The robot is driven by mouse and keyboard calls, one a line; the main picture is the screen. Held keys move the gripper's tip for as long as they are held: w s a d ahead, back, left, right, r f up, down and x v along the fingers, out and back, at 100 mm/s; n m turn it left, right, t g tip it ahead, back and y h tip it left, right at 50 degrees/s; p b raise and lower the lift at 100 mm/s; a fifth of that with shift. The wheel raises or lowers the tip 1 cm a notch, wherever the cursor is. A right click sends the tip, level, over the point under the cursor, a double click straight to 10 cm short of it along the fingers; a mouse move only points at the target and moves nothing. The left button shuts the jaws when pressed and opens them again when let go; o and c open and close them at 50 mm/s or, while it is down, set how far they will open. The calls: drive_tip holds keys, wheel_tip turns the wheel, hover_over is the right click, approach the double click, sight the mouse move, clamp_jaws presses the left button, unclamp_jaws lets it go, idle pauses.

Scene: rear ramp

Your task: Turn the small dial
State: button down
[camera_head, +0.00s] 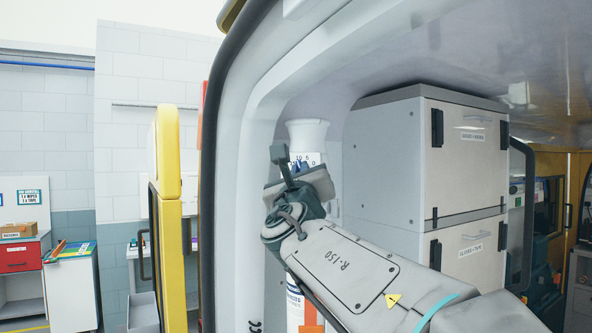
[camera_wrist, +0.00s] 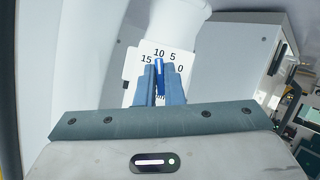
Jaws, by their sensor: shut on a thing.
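The small dial is a blue knob (camera_wrist: 159,70) on a white plate (camera_wrist: 133,66) marked 15, 10, 5 and 0, seen in the wrist view. The knob's visible end points up, close to the 10. My gripper (camera_wrist: 160,76) is shut on the knob, with one blue finger on each side of it. In the head view, the dial plate (camera_head: 313,158) shows behind my gripper (camera_head: 299,164), below a white funnel-shaped fitting. My gripper and wrist hide most of the dial there.
The white fitting (camera_head: 307,133) sits just above the dial. Grey cabinets (camera_head: 386,150) stand close on the right. The vehicle's dark-edged door frame (camera_head: 214,150) and a yellow door edge (camera_head: 168,160) are on the left.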

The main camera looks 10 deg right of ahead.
drive_tip(key=shift+f+m+b, duration=0.1)
drive_tip(key=shift+m+b, duration=0.2)
drive_tip(key=shift+m, duration=0.1)
drive_tip(key=shift+a+r+m+g+h+b, duration=0.15)
drive_tip(key=shift+m+g+h+b, duration=0.85)
drive_tip(key=shift+m, duration=2.55)
drive_tip(key=shift+r+m+g+h+b, duration=0.1)
drive_tip(key=shift+m+g+h+b, duration=0.4)
drive_tip(key=shift+m+g+h, duration=2)
drive_tip(key=shift+a+r+m+t+h+b, duration=0.15)
drive_tip(key=shift+m+h+b, duration=0.55)
drive_tip(key=shift+m, duration=3.85)
drive_tip(key=shift+d, duration=0.1)
drive_tip(key=c, duration=1.5)
unclamp_jaws()
drive_tip(key=shift+w, duration=0.1)
drive_tip(key=shift+c, duration=0.2)
drive_tip(key=shift+w+d+f, duration=0.15)
drive_tip(key=shift+f, duration=0.05)
